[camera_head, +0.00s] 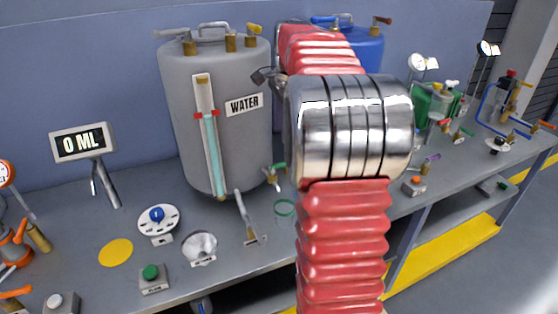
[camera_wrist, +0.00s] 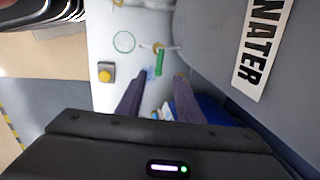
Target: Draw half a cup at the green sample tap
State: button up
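The green-handled tap (camera_head: 275,176) sits low on the right side of the grey WATER tank (camera_head: 222,130). In the wrist view a green handle on a brass fitting (camera_wrist: 159,58) lies just beyond my fingertips, and the tank's curved wall and label fill the right. My gripper (camera_wrist: 161,78) has its two dark fingers apart, with nothing clearly held between them. The gripper is hidden behind my arm in the head view. A green ring (camera_head: 285,208) is on the bench below the tap; it also shows in the wrist view (camera_wrist: 124,42). I cannot make out a cup.
A display (camera_head: 84,142) reads 0 ML at the left. A blue-knobbed dial (camera_head: 157,216), a green button (camera_head: 150,272) and a lever (camera_head: 245,218) stand in front of the tank. A yellow button box (camera_wrist: 105,72) is left of my fingers. A blue tank (camera_head: 362,48) stands behind my arm.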

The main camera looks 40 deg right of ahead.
aim_at(278, 164)
jog(key=w+f, duration=0.1)
jog(key=f, duration=0.8)
jog(key=w+f, duration=0.1)
jog(key=f, duration=0.3)
jog(key=shift+w+d+f, duration=0.2)
jog(key=shift+w+d, duration=0.1)
jog(key=shift+d, duration=0.05)
grip_shut()
